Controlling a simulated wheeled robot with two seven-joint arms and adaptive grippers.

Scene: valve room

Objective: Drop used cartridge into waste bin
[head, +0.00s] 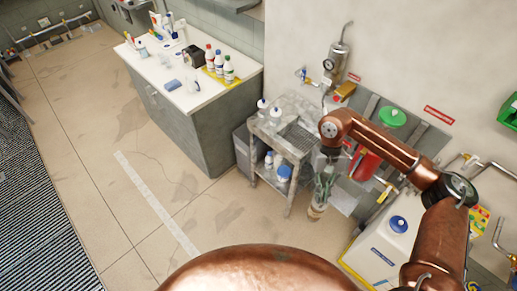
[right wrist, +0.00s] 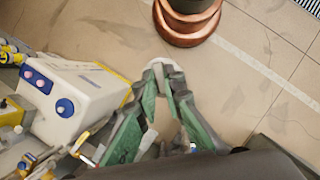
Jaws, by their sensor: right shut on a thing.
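My right gripper (head: 321,192) hangs below my copper wrist, in front of the steel cart, with its greenish fingers pointing down. In the right wrist view its fingers (right wrist: 163,72) close together at the tips on a pale, whitish thing, likely the used cartridge (right wrist: 166,62). Most of the cartridge is hidden by the fingers. In the head view a pale piece (head: 316,211) shows under the fingertips. A grey bin-like box (head: 242,150) stands between the counter and the cart; I cannot tell whether it is the waste bin. My left gripper is not in view.
A steel cart (head: 290,135) with bottles stands behind the gripper. A red container (head: 366,163) stands behind my forearm, and a green lid (head: 392,117) shows above it. A white box-like tank (head: 385,245) with a blue cap is at lower right. Open floor (head: 120,200) lies to the left.

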